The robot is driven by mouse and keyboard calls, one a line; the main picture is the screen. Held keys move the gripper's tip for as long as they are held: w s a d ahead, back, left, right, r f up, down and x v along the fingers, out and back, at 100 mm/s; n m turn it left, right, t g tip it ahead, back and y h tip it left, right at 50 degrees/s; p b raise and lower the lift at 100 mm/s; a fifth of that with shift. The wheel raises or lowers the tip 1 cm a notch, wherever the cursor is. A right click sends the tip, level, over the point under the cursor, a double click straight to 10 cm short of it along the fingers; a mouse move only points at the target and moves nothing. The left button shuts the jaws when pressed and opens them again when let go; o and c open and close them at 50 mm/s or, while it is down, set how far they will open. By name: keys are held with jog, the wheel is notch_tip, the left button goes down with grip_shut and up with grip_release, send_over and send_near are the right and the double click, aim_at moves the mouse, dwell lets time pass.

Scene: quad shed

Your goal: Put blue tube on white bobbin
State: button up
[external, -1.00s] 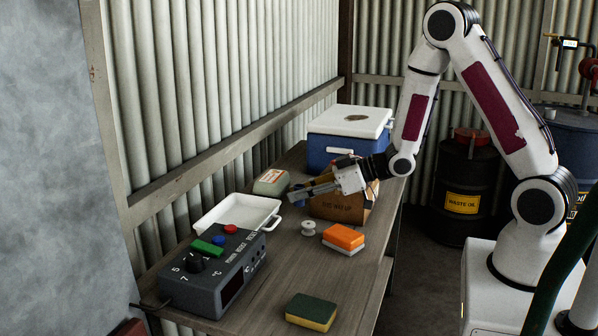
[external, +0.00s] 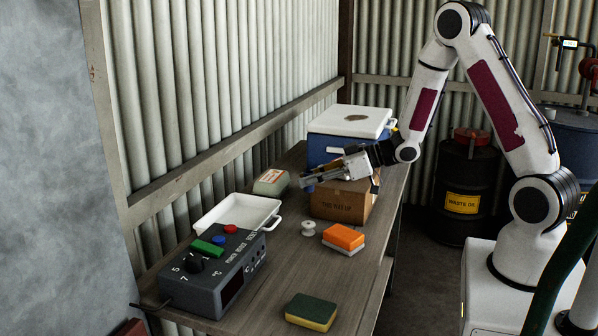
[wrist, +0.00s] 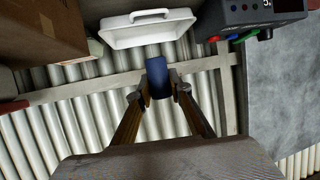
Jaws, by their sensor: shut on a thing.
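My gripper (external: 310,182) is raised above the table in front of the cardboard box in the external view. In the wrist view my gripper (wrist: 160,90) is shut on a dark blue tube (wrist: 158,72), held between its fingertips. In the external view the tube is hard to make out at the fingertips. The white bobbin (external: 308,229) stands upright on the table, below my gripper and apart from it, just left of the orange sponge. The bobbin does not show in the wrist view.
The table (external: 265,290) also bears an orange sponge (external: 343,236), a green and yellow sponge (external: 311,311), a grey control box (external: 212,285), a white tray (external: 272,206), a jerrycan-like container (external: 271,183), a cardboard box (external: 340,207) and a blue cooler (external: 322,148). A corrugated wall stands behind.

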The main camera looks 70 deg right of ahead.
send_over(309, 224)
jog(key=shift+d+f, duration=0.15)
jog(key=shift+f, duration=2.75)
jog(key=shift+f, duration=2.05)
jog(key=shift+f, duration=0.15)
jog(key=o, duration=0.9)
jog(key=shift+r, duration=0.2)
jog(key=shift+v, duration=6)
